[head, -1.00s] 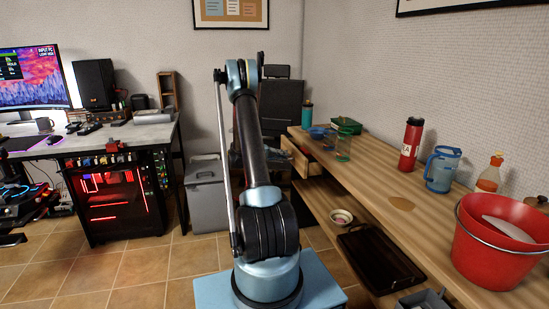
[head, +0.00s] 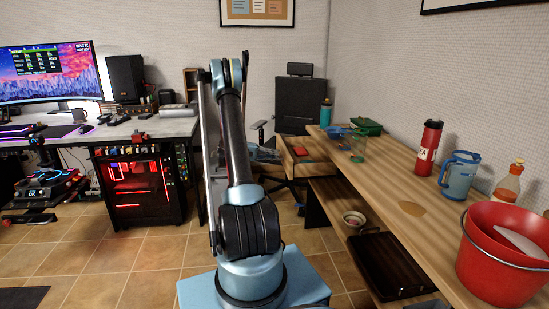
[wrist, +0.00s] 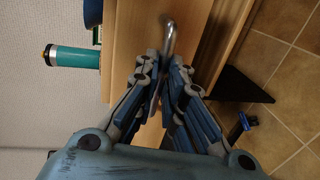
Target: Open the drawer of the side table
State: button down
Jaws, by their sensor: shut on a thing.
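The side table (head: 400,175) is the long wooden one on the right in the head view. Its drawer (head: 291,167) stands out from the far end, and its inside shows with a red object (head: 300,151) in it. In the wrist view, my gripper (wrist: 167,68) is shut on the metal handle (wrist: 169,38) on the wooden drawer front (wrist: 128,45). In the head view my arm hides most of the gripper and the handle.
On the table top stand a red bottle (head: 428,148), a blue jug (head: 459,175), a red bucket (head: 500,262) and a teal bottle (head: 326,112). A dark tray (head: 388,265) and a bowl (head: 354,219) are on the lower shelf. An office chair (head: 300,105) stands behind the drawer.

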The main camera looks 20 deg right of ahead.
jog(key=shift+s+f, duration=0.1)
jog(key=c, duration=1.7)
grip_release()
jog(key=v, duration=1.2)
